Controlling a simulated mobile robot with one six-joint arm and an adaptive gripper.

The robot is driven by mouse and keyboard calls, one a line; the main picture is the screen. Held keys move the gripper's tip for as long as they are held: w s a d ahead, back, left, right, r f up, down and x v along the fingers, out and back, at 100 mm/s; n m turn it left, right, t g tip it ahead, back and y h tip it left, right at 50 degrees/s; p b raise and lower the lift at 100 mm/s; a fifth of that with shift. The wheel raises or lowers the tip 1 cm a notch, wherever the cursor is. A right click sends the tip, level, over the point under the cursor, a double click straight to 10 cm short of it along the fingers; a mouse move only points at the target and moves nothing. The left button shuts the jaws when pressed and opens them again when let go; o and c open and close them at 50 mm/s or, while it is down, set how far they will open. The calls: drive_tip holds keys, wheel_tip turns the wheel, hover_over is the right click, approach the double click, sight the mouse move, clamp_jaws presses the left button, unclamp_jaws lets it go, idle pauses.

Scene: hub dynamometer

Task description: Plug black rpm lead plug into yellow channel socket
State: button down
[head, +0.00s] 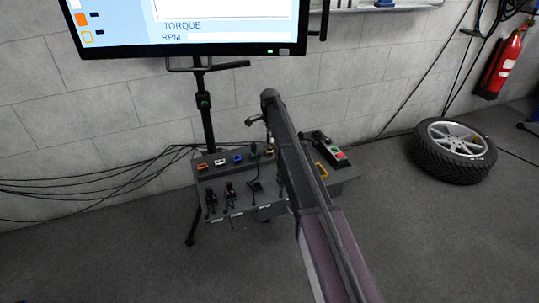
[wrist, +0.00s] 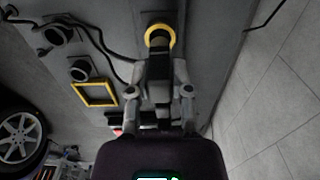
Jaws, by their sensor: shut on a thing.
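The yellow channel socket shows as a yellow ring (wrist: 160,26) at the top middle of the wrist view. In the head view a bit of yellow (head: 269,151) shows beside my arm. My gripper (wrist: 159,84) is shut on the black rpm lead plug (wrist: 158,68), with one finger on each side. The plug points at the yellow ring and its front end overlaps the ring's lower part in the picture. I cannot tell whether it is inside the ring or just in front. In the head view my arm hides the plug.
The grey console (head: 232,172) carries orange (head: 203,166), white (head: 220,162) and blue (head: 238,158) sockets in a row. A yellow square frame (wrist: 95,93) lies beside the plug. Cables trail to the left. A red-and-green button box (head: 337,152) stands at the right. A monitor (head: 185,25) hangs above.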

drive_tip(key=shift+f+b, duration=1.55)
drive_tip(key=shift+c, duration=2.3)
unclamp_jaws()
drive_tip(key=shift+r, duration=0.2)
wheel_tip(320, 180, up, 4)
drive_tip(key=p, duration=0.4)
drive_tip(key=s+d, duration=0.3)
drive_tip(key=s, duration=0.5)
drive_tip(key=s+d, duration=0.1)
drive_tip(key=d, duration=0.6)
drive_tip(key=shift+d+f, duration=0.25)
drive_tip(key=shift+d, duration=0.15)
